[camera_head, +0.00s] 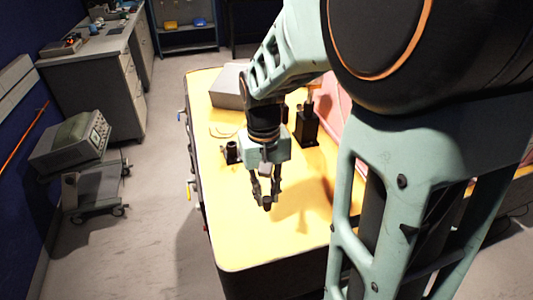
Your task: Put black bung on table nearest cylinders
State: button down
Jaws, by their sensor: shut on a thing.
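My gripper (266,200) points down over the front part of the yellow-topped table (245,245). Its fingers are shut on a small dark thing at their tips, which looks like the black bung (267,206). The fingers hide most of it. It seems to be held above the tabletop, but the height is hard to judge. No gas cylinders can be clearly made out; my arm covers much of the right side.
A small black fitting (232,153) stands on the table left of my gripper. A black block with a post (307,122) and a grey box (229,86) are farther back. The table's front is clear. A trolley (95,188) with an instrument (72,142) stands on the floor at left.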

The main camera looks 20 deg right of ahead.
jog(key=shift+w+a+r, duration=0.15)
jog(key=shift+w+a, duration=0.15)
jog(key=shift+a, duration=0.2)
notch_tip(320, 180, down, 7)
jog(key=b, duration=0.5)
jog(key=shift+r, duration=0.15)
jog(key=shift+f+b, duration=0.5)
jog(key=shift+b, duration=0.1)
jog(key=c, duration=1.7)
grip_release()
